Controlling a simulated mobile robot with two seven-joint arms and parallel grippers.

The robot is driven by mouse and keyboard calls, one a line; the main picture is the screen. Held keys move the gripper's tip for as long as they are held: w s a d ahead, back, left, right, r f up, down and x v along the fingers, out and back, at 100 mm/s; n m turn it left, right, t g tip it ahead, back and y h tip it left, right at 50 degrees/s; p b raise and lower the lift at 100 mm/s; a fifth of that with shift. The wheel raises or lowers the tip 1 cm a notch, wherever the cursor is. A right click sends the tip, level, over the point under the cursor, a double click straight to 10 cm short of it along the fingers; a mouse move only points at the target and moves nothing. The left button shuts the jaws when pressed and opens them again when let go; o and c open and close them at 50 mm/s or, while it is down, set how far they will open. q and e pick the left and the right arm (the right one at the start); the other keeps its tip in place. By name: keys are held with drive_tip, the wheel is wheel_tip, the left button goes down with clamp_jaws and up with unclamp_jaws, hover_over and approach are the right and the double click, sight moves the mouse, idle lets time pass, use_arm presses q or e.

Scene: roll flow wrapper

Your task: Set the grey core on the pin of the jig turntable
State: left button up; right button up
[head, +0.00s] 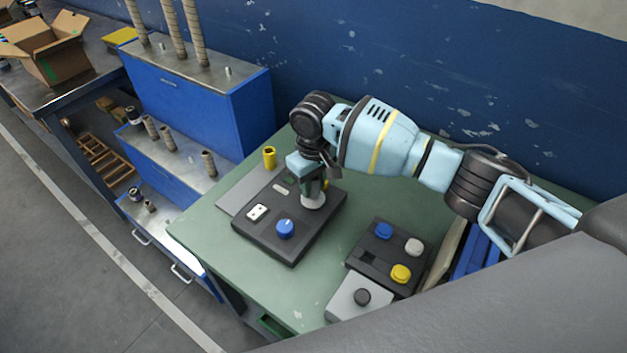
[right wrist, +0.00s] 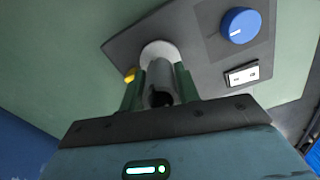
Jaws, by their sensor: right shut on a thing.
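My right gripper (head: 314,186) points down over the black jig box (head: 268,232) on the green table. In the right wrist view its two green fingers (right wrist: 160,92) are shut on the grey core (right wrist: 160,76), a short hollow cylinder. The pale round turntable (head: 314,201) lies just below the fingers, and it also shows in the right wrist view (right wrist: 158,50) beyond the core. The core's far end overlaps the turntable in that view; whether it touches it or is around the pin cannot be told. The pin is hidden. My left gripper is not in view.
The jig box bears a blue knob (head: 285,229) and a white switch plate (head: 257,212). A yellow cup (head: 269,157) stands behind it. A dark box with blue, white and yellow buttons (head: 367,262) is to the right. A blue stepped rack (head: 185,130) with several cores stands left.

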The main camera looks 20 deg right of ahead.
drive_tip(key=shift+f, duration=0.75)
drive_tip(key=shift+f, duration=0.15)
idle(0.7)
drive_tip(key=o, duration=1.3)
drive_tip(key=shift+d, duration=0.1)
drive_tip(key=shift+w+d, duration=0.1)
drive_tip(key=shift+c, duration=0.5)
drive_tip(key=shift+r, duration=0.25)
drive_tip(key=shift+c, duration=0.2)
